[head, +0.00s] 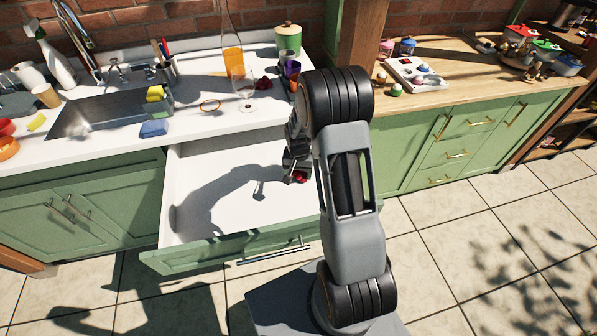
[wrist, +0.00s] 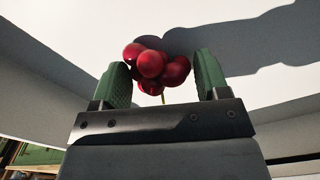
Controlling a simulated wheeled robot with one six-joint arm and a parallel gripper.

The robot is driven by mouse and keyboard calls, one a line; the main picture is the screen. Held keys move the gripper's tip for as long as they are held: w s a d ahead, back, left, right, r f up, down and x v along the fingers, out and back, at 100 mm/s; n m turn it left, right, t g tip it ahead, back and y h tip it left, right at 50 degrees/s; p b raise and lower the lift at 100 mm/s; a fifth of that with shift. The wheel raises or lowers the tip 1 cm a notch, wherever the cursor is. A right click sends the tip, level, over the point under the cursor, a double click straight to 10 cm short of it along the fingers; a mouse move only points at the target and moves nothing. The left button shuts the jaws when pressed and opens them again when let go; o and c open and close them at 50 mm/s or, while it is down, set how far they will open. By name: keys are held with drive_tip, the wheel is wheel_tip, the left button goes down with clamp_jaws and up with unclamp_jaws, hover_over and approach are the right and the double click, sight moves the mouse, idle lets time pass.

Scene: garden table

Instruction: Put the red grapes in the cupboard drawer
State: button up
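The red grapes (wrist: 152,66) are a small bunch of round, shiny berries with a short stem. In the wrist view they sit between the two green fingertips of my gripper (wrist: 160,78), which is closed around them. In the head view my gripper (head: 297,172) is over the right part of the open drawer (head: 215,205), and a bit of the red grapes (head: 300,178) shows at its tip. The drawer is pulled out, with a white inside and a green front. I see only arm shadows and a small grey patch on its floor.
A wooden worktop (head: 460,75) stands to the right.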

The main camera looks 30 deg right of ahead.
drive_tip(key=o, duration=0.3)
drive_tip(key=shift+o, duration=0.2)
wheel_tip(320, 180, up, 12)
drive_tip(key=s+a+r+n+t, duration=0.1)
drive_tip(key=s+a+r+n, duration=0.2)
drive_tip(key=s, duration=0.5)
drive_tip(key=s+a+r+n+t, duration=0.2)
drive_tip(key=s+a+r+n, duration=0.2)
drive_tip(key=s, duration=0.5)
wheel_tip(320, 180, up, 3)
drive_tip(key=shift+a+r+t, duration=0.15)
drive_tip(key=shift+a+t, duration=0.15)
drive_tip(key=shift+a, duration=0.95)
drive_tip(key=shift+r+p, duration=0.3)
drive_tip(key=shift+r, duration=0.15)
